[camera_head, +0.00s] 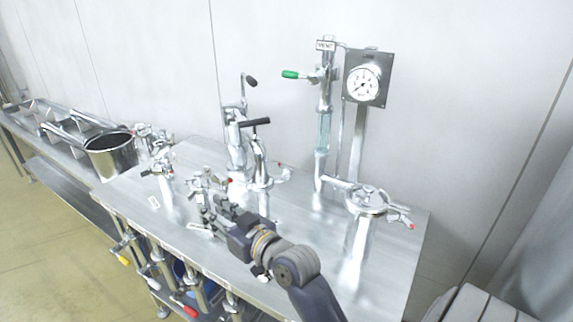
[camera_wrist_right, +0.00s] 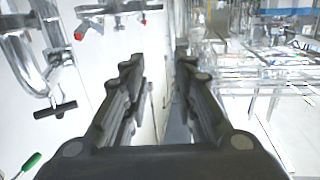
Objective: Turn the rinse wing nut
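My right gripper (camera_head: 212,212) reaches over the steel table beside a small metal clamp fitting (camera_head: 206,183) with a red tip. In the right wrist view the gripper (camera_wrist_right: 158,62) is open, with its two dark fingers apart and nothing seen between them. A red-tipped fitting (camera_wrist_right: 112,8) shows there at the top, apart from the fingers. Similar fittings stand at the left (camera_head: 158,170) and on the round lid at the right (camera_head: 368,200). No label shows which one is the rinse wing nut. My left gripper is not in view.
On the steel table (camera_head: 315,240) stand a black-handled pipe assembly (camera_head: 256,124), a sight-glass column (camera_head: 323,130) with a green lever (camera_head: 291,74), and a dial gauge (camera_head: 364,83). A steel pot (camera_head: 109,157) is at the left. Colored valve handles (camera_head: 188,311) hang below the front edge.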

